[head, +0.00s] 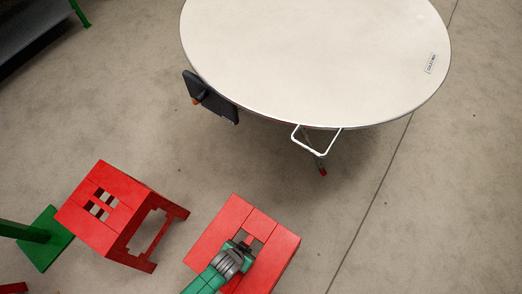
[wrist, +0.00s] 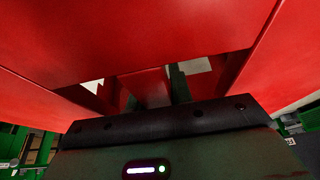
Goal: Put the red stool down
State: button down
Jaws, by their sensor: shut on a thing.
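The red stool in my gripper (head: 240,248) shows its square slatted seat (head: 220,226) at the bottom middle of the head view. My gripper comes from below and is shut on the seat at its central cut-out. In the wrist view the red seat (wrist: 130,35) fills the upper part, and the dark fingers (wrist: 152,88) reach into the opening. The stool's legs are hidden in the head view, so I cannot tell whether it touches the floor. A second red stool (head: 88,222) is to its left, apart from it, with some legs showing.
A round white table (head: 310,55) stands at the top, with a dark object (head: 210,97) at its left edge and a white frame (head: 316,138) with a red tip below. A green post with a square base (head: 45,240) is at far left. Grey floor (head: 400,220) at right is clear.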

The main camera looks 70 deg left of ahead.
jog(key=w+b, duration=0.1)
jog(key=w, duration=0.2)
jog(key=w+a+b, duration=0.1)
jog(key=w, duration=0.2)
jog(key=w+a+f+b, duration=0.1)
jog(key=w, duration=0.3)
jog(key=shift+a, duration=0.1)
jog(key=f+b, duration=0.3)
jog(key=shift+w+f, duration=0.25)
jog(key=shift+f, duration=0.1)
jog(key=shift+w+a, duration=0.1)
jog(key=c, duration=1.6)
grip_release()
jog(key=shift+f, duration=0.1)
jog(key=o, duration=0.3)
jog(key=shift+o, duration=0.2)
